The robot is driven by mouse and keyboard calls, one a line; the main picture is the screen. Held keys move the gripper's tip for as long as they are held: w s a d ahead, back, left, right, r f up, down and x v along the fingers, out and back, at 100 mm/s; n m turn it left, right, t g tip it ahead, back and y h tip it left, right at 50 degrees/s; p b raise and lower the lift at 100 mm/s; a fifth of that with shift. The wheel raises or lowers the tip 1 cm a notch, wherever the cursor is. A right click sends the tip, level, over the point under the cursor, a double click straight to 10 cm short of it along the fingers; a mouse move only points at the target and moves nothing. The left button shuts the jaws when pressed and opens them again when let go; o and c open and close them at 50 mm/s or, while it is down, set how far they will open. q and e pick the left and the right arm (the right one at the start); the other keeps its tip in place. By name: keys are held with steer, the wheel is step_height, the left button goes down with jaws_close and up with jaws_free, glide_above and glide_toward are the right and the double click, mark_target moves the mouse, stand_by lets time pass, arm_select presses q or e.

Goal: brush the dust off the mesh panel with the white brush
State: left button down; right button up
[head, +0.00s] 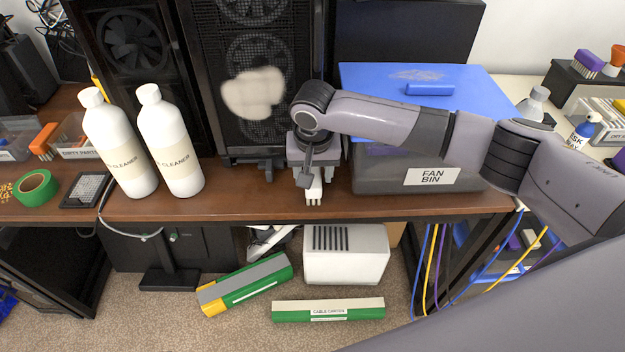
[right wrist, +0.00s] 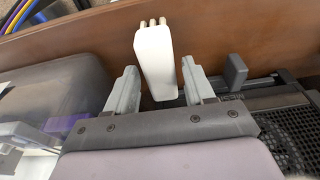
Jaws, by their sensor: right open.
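The white brush (head: 314,192) is on the brown desk below my right gripper (head: 313,174), near the front edge. In the right wrist view the brush (right wrist: 155,62) lies between the two parted fingers of my right gripper (right wrist: 158,72), with gaps on both sides and its bristle tufts pointing away. The black mesh panel (head: 226,125) is the front of the middle PC case. A pale dust patch (head: 253,93) covers part of it. My right arm hides a bit of the case's right side. My left gripper is not in view.
Two white cleaner bottles (head: 172,150) stand left of the panel. The fan bin (head: 390,180) with its blue lid (head: 365,85) stands right of the gripper, behind my arm. A green tape roll (head: 35,188) lies far left. Desk between bottles and brush is clear.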

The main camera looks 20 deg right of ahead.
jaws_close()
steer(key=shift+r+p, duration=0.85)
steer(key=shift+p, duration=0.45)
step_height(320, 180, up, 3)
steer(key=p, duration=0.3)
steer(key=shift+r+p, duration=0.15)
steer(key=shift+p, duration=0.25)
step_height(320, 180, up, 3)
steer(key=p, duration=0.2)
steer(key=shift+p, duration=0.3)
step_height(320, 180, up, 2)
steer(key=shift+r, duration=0.1)
